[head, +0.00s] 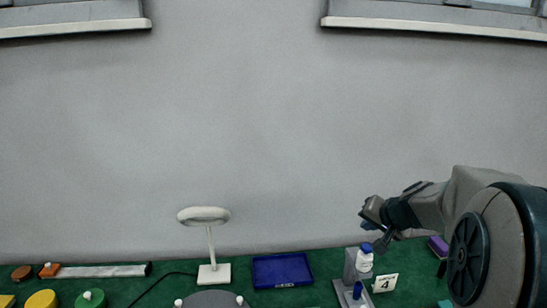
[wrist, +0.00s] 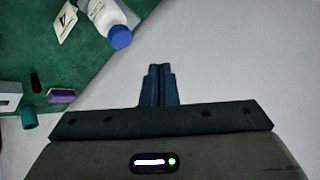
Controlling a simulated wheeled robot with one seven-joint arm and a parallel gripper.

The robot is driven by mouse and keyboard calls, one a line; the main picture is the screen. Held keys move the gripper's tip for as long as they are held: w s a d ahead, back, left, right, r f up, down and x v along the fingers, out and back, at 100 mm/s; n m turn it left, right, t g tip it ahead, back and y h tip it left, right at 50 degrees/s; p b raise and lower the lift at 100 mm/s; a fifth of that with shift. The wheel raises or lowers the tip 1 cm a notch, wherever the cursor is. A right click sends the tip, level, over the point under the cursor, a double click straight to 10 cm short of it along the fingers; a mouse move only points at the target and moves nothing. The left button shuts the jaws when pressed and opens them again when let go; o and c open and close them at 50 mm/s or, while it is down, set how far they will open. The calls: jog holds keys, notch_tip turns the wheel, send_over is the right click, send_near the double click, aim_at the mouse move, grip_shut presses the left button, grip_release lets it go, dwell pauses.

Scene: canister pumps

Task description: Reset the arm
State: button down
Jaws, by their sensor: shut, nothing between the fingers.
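My gripper (head: 376,232) is at the right of the head view, raised near the wall and above the green table. In the wrist view my gripper (wrist: 158,70) has its two dark fingers together, with nothing between them. It points toward the pale wall. A white bottle with a blue cap (head: 365,260) stands just below my gripper in the head view, apart from it. The bottle also shows at the top of the wrist view (wrist: 108,18).
A number 4 card (head: 385,283) stands right of the bottle. A blue tray (head: 282,270) and a white ring lamp (head: 213,272) stand to the left. Yellow (head: 41,299) and green (head: 91,299) round pieces lie far left. A purple block (head: 438,246) lies behind my arm. The wall above is clear.

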jog(key=s+a+f+n+g, duration=0.2)
jog(key=s+a+n+g, duration=0.25)
jog(key=s+a, duration=1.05)
jog(key=s+f+n+g+h, duration=0.1)
jog(key=s+n, duration=0.1)
jog(key=s, duration=0.7)
jog(key=shift+d+n, duration=0.35)
jog(key=shift+d, duration=0.1)
jog(key=shift+a+f, duration=0.1)
